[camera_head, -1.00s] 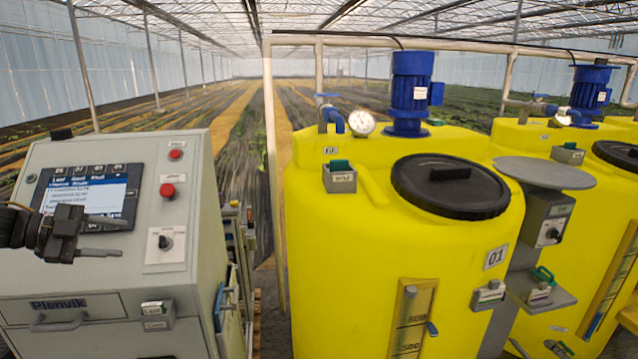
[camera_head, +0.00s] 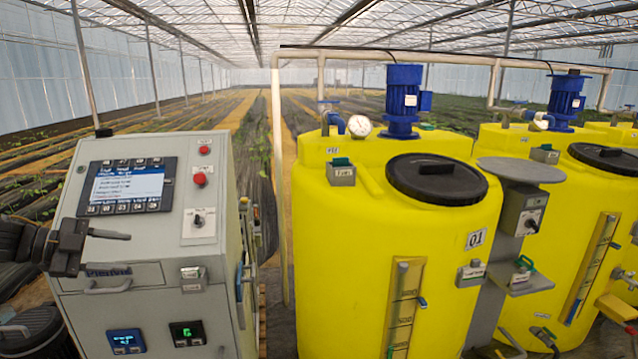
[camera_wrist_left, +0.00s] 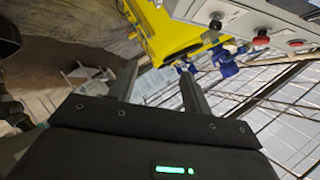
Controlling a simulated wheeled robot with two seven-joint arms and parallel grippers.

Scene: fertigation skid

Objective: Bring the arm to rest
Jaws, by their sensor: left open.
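My left gripper (camera_head: 108,252) is at the left edge of the head view, in front of the left side of the grey control cabinet. Its fingers point right and hold nothing. In the left wrist view its two fingers (camera_wrist_left: 158,88) stand apart with an empty gap between them. Part of my left arm shows at the far left of the head view. My right gripper is in neither view.
The control cabinet (camera_head: 150,255) has a screen (camera_head: 127,186), red buttons (camera_head: 200,179) and a knob (camera_head: 198,219). To its right stand yellow tanks (camera_head: 340,260) with black lids (camera_head: 437,178), blue motors (camera_head: 403,100) and a round grey plate (camera_head: 522,170).

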